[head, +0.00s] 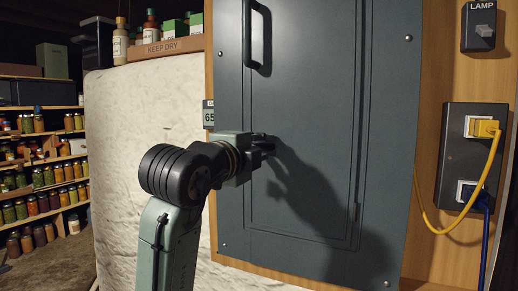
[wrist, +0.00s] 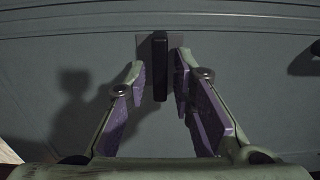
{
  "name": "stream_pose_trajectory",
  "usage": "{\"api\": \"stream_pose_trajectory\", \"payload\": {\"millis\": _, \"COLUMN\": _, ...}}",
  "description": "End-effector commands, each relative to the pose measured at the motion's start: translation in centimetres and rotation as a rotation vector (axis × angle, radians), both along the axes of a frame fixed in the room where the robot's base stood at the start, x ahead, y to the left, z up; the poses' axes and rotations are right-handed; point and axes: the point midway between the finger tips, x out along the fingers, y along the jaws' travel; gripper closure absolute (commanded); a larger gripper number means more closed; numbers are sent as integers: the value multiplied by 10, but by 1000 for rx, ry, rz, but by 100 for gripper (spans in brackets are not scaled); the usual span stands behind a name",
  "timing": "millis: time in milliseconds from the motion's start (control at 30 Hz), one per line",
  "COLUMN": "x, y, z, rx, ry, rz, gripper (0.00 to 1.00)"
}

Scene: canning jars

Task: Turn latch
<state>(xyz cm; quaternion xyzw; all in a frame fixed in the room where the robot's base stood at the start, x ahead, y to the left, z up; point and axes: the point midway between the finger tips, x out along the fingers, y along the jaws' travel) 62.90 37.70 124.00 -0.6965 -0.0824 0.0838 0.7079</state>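The latch (wrist: 160,62) shows in the wrist view as a dark upright bar on a small grey plate, set on the dark grey panel door (head: 305,110). My gripper (wrist: 160,82) is open, with one finger on each side of the latch bar. A gap shows on both sides of the bar, and the right finger looks closer to it. In the head view my gripper (head: 268,145) is at the left part of the door, and it largely hides the latch.
A black handle (head: 247,35) is higher on the door. To the right are a lamp switch (head: 484,30) and an outlet box (head: 470,155) with yellow and blue cables. Shelves of jars (head: 45,175) stand far left, beyond a white rounded surface (head: 120,150).

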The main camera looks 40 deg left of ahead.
Motion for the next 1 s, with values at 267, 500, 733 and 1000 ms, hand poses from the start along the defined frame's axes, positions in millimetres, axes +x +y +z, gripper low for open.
{"api": "stream_pose_trajectory", "payload": {"millis": 267, "x": 0, "y": 0, "z": 0, "rx": -1, "ry": 0, "rz": 0, "gripper": 69}}
{"api": "stream_pose_trajectory", "payload": {"millis": 500, "x": -12, "y": -2, "z": 1, "rx": -1, "ry": -2, "rz": 1, "gripper": 69}}
{"api": "stream_pose_trajectory", "payload": {"millis": 733, "x": -57, "y": -13, "z": 0, "rx": 0, "ry": -2, "rz": 3, "gripper": 69}}
{"api": "stream_pose_trajectory", "payload": {"millis": 1000, "x": -104, "y": -24, "z": 1, "rx": 0, "ry": -2, "rz": 2, "gripper": 69}}
